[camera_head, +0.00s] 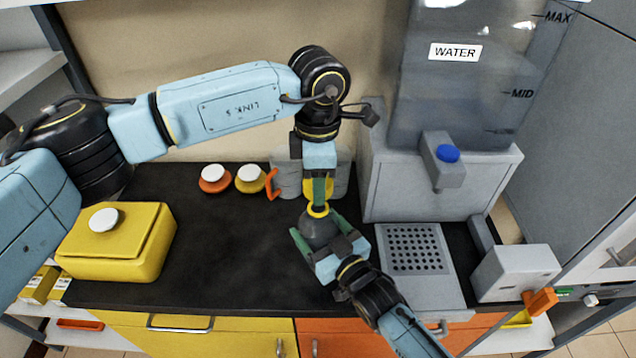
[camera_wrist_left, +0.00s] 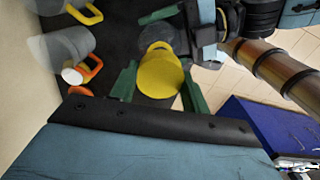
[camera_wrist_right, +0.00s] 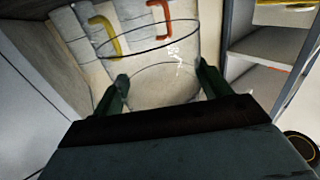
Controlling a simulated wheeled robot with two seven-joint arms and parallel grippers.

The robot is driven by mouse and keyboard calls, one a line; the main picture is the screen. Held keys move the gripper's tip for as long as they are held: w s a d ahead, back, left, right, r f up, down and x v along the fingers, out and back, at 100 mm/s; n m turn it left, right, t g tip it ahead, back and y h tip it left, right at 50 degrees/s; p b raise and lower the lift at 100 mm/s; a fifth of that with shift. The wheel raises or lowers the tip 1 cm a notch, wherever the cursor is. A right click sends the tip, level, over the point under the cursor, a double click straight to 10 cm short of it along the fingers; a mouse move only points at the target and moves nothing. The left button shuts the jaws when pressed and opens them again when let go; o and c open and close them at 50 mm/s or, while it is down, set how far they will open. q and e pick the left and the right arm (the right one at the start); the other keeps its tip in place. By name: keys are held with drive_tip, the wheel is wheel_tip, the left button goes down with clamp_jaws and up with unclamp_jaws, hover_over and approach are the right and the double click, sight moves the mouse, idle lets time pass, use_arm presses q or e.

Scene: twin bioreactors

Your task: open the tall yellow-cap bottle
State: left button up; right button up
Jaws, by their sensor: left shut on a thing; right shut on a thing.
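The tall bottle has a dark, see-through grey body (camera_head: 318,232) and stands over the front middle of the black counter. Its yellow cap (camera_head: 318,211) is on the upper side. My left gripper (camera_head: 319,195) comes down from above and is shut on the cap. In the left wrist view the cap (camera_wrist_left: 160,76) lies between the green fingers. My right gripper (camera_head: 318,246) reaches from the front right and is shut on the body. The right wrist view shows the clear body (camera_wrist_right: 160,75) between its fingers. Whether the cap still touches the neck is hidden.
Mugs with an orange handle (camera_head: 272,184) and a yellow handle (camera_wrist_left: 92,14) stand behind. Small orange (camera_head: 214,184) and yellow (camera_head: 251,184) jars stand left of them. A yellow box (camera_head: 118,252) is at left. The water dispenser (camera_head: 400,180) and its grate (camera_head: 413,249) are at right.

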drive_tip(key=o, duration=1.9)
drive_tip(key=shift+s, duration=0.1)
